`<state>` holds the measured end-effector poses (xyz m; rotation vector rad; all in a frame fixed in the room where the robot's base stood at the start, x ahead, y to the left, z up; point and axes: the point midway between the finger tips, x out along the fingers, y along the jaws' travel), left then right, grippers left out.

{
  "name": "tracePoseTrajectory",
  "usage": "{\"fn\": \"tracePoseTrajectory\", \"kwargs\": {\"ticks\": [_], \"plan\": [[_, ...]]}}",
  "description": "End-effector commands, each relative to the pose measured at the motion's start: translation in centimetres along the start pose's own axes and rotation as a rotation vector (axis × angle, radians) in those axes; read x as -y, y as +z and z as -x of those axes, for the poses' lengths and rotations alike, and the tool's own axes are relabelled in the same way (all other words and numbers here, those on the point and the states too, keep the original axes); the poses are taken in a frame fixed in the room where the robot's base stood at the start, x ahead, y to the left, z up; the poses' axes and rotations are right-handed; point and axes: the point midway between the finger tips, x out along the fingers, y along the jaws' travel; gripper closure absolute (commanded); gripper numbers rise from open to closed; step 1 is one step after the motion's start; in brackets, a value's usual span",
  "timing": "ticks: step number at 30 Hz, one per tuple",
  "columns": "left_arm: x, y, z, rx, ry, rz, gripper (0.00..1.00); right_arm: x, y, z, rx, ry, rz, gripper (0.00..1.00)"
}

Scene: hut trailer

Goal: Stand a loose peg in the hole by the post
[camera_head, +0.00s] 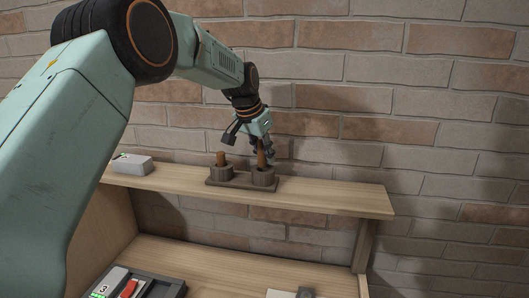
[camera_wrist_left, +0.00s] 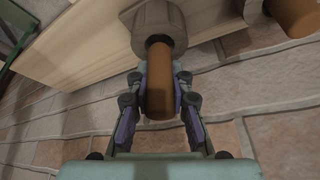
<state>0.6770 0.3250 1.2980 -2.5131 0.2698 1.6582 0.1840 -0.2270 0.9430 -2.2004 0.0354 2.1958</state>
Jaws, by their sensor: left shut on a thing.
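A dark wooden stand (camera_head: 240,183) with two round holders sits on the shelf. A brown peg (camera_head: 221,158) stands upright in its left holder (camera_head: 222,173); a second brown cylinder shows at the top right of the left wrist view (camera_wrist_left: 294,14). My left gripper (camera_head: 265,156) is above the right holder (camera_head: 263,177), shut on another brown peg (camera_head: 261,158). In the left wrist view, the fingers (camera_wrist_left: 160,85) flank this peg (camera_wrist_left: 159,95), and its far end meets the holder's dark opening (camera_wrist_left: 158,40). I cannot tell how deep it sits. My right gripper is out of view.
The wooden shelf (camera_head: 330,196) runs along a brick wall, with free room right of the stand. A small grey box (camera_head: 133,166) is at the shelf's left. Below, a dark tray (camera_head: 165,288) with a red item (camera_head: 129,289) stands on a lower surface.

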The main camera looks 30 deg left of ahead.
Motion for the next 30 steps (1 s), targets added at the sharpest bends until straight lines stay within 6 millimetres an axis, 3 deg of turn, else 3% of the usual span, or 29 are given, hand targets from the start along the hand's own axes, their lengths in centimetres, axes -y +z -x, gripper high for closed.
{"fn": "tracePoseTrajectory", "kwargs": {"ticks": [20,30], "plan": [[0.0,0.8,-1.7,0.002,0.001,0.001,0.97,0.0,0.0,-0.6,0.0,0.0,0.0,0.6],[0.0,0.5,-1.0,0.005,0.002,0.0,0.97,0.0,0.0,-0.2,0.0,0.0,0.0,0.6]]}}
